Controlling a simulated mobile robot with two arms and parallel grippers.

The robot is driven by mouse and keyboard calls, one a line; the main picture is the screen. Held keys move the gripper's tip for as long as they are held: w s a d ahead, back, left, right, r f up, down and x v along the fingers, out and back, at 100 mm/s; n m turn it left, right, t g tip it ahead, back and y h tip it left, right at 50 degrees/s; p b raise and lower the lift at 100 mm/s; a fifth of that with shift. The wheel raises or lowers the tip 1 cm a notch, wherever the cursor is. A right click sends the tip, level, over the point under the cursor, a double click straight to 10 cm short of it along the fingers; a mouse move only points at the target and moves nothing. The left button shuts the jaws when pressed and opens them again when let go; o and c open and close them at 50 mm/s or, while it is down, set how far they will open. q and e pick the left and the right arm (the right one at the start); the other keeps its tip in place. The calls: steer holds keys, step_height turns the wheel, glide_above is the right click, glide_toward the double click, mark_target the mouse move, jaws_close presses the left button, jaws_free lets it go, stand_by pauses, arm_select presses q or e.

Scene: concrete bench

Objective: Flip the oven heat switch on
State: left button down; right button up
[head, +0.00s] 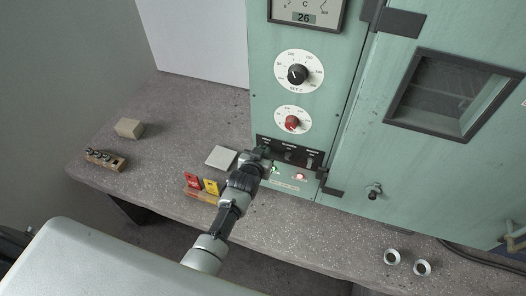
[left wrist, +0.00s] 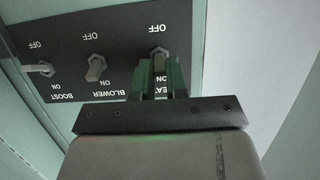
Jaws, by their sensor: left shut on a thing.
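The oven (head: 340,185) is a pale green cabinet with a dark switch panel (head: 288,153) low on its front. The left wrist view shows this panel upside down, with three toggles marked OFF and ON. The heat switch (left wrist: 158,51) is at the right there, its label partly covered by my fingers. My left gripper (head: 262,158) is at the panel's left end in the head view. In the left wrist view, its green fingers (left wrist: 160,78) are shut on the heat switch's lever. The lever's exact position is hard to tell. My right gripper is not in view.
The blower switch (left wrist: 96,68) and boost switch (left wrist: 40,68) sit beside the heat switch. A green lamp (head: 275,169) and red lamp (head: 299,176) are below the panel.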

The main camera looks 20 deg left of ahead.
arm_select(q)
steer(key=c, duration=1.1)
jaws_free()
steer(key=shift+c, duration=0.2)
steer(key=shift+s, duration=0.1)
steer(key=b+v, duration=0.2)
steer(key=v, duration=0.8)
steer(key=shift+s+r, duration=0.15)
steer(key=shift+s, duration=0.15)
